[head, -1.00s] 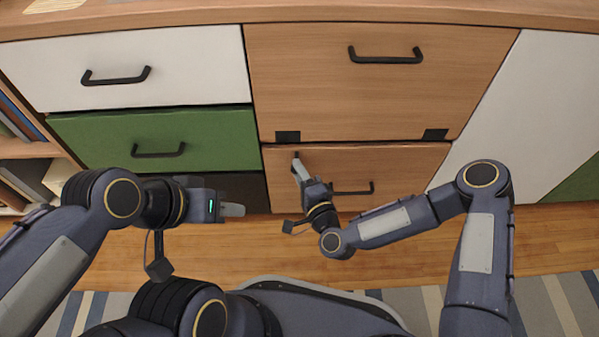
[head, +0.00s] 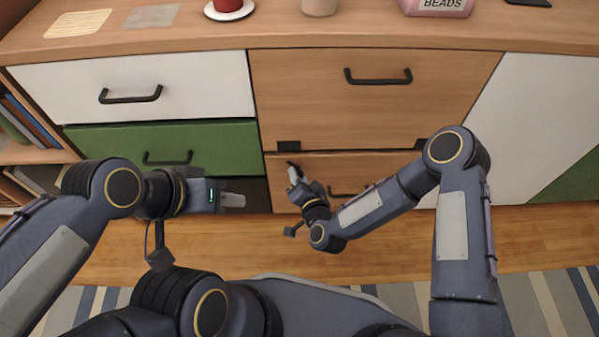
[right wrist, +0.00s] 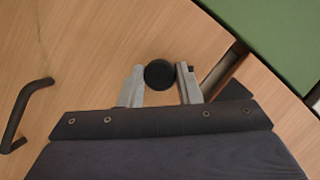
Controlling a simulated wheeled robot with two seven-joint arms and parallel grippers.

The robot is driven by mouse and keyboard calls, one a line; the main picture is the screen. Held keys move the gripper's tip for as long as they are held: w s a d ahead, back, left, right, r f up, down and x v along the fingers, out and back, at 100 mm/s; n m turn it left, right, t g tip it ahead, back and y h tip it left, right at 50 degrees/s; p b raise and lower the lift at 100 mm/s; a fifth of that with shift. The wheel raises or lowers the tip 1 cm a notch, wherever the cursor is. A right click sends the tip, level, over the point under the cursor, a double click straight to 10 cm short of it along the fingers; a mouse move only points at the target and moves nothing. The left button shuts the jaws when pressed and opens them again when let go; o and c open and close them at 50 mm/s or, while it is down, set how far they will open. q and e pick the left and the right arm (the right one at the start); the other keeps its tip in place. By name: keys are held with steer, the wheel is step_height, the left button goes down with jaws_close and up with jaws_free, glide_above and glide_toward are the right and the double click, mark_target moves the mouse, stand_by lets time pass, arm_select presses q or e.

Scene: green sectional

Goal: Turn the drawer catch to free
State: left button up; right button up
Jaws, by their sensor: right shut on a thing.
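The drawer catch (right wrist: 158,74) is a round black knob on the wooden front in the right wrist view. It sits between the two grey fingers of my right gripper (right wrist: 160,84), which is shut on it. In the head view my right gripper (head: 295,174) reaches the upper left corner of the lower wooden drawer (head: 365,172), covering most of the catch. That drawer's black handle (head: 345,192) is partly behind my arm; it also shows in the right wrist view (right wrist: 18,115). My left gripper (head: 232,200) hangs apart from the fronts, seen side-on.
Above is a larger wooden front (head: 375,110) with a black handle. White (head: 200,85) and green (head: 225,145) drawers stand left. The countertop (head: 300,35) carries a red cup (head: 228,5), a beige cup (head: 320,6) and a pink beads container (head: 440,8).

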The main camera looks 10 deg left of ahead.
arm_select(q)
steer(key=shift+r+p, duration=2.1)
steer(key=shift+r, duration=0.3)
arm_select(e)
steer(key=shift+s+a+r+n+h, duration=0.1)
steer(key=shift+a+n+h, duration=0.05)
steer(key=shift+n+h, duration=1.3)
steer(key=shift+a+n+h, duration=0.1)
steer(key=shift+n+h, duration=0.75)
steer(key=shift+n, duration=1.1)
steer(key=o, duration=1)
steer(key=shift+c, duration=0.2)
